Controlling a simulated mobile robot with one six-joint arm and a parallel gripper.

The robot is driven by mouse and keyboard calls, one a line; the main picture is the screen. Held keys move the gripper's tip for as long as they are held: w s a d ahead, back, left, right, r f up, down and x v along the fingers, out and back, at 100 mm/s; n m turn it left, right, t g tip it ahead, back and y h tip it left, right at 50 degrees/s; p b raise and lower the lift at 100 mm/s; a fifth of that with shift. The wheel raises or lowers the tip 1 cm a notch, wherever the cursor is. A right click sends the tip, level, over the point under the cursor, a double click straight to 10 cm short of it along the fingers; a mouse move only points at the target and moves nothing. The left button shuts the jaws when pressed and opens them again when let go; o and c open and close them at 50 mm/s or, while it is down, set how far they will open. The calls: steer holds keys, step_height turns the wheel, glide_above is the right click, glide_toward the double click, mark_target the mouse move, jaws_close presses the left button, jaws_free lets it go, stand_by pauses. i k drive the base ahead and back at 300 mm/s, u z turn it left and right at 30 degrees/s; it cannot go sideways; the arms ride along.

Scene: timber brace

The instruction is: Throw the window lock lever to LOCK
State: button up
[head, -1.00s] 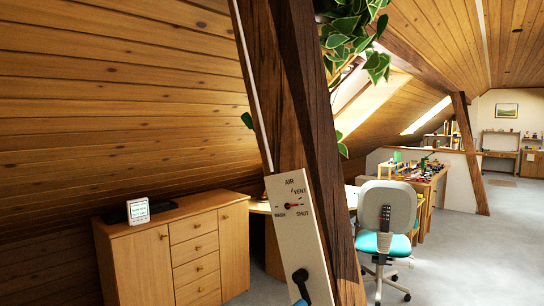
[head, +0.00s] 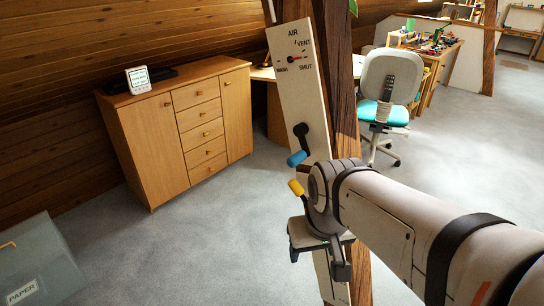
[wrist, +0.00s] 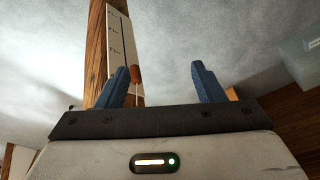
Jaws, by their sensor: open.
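A pale panel (head: 293,85) is fixed to the timber brace (head: 335,75). Its upper part has a dial marked AIR, VENT and SHUT. Below that, a black lever with a blue handle (head: 297,158) slants down and right-to-left across the panel's edge. A yellow knob (head: 296,187) shows lower, beside my arm. My gripper (head: 318,262) is low in front of the panel and hides part of it. In the wrist view its blue fingers (wrist: 164,82) are apart, with an orange-brown knob (wrist: 136,75) near the left finger. I cannot read a LOCK label.
A wooden cabinet (head: 180,130) stands left of the brace, with a small white display (head: 139,80) on top. A grey box labelled PAPER (head: 40,265) is at lower left. An office chair (head: 388,90) stands behind the brace to the right. Floor between cabinet and brace is clear.

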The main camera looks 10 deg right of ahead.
mark_target(294, 185)
steer(key=k, duration=1.3)
steer(key=u, duration=0.5)
steer(key=i, duration=1.55)
